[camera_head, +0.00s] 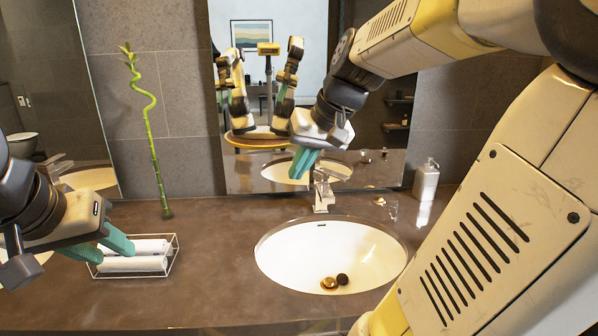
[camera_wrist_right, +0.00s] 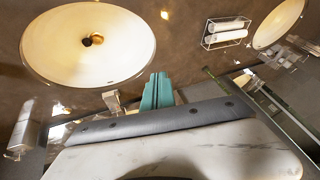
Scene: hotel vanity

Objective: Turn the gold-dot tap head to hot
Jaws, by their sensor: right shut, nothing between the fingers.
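The chrome tap (camera_head: 321,194) stands behind the round white basin (camera_head: 262,257). A small gold piece (camera_head: 380,201) sits on the counter to the tap's right; I cannot tell whether it is the gold-dot head. My right gripper (camera_head: 303,164) is shut and empty, its teal fingers pointing down just left of and above the tap. The right wrist view shows the shut fingers (camera_wrist_right: 157,92) beside the tap (camera_wrist_right: 112,100); contact is unclear. My left gripper (camera_head: 108,248) is open and empty at the left, by a wire tray, its fingers apart.
The wire tray (camera_head: 176,262) holds white rolled towels (camera_head: 140,256). A bamboo stem (camera_head: 152,150) stands behind it. A soap dispenser (camera_head: 426,180) and a small clear item (camera_head: 393,210) are right of the tap. The mirror (camera_head: 230,130) stands close behind.

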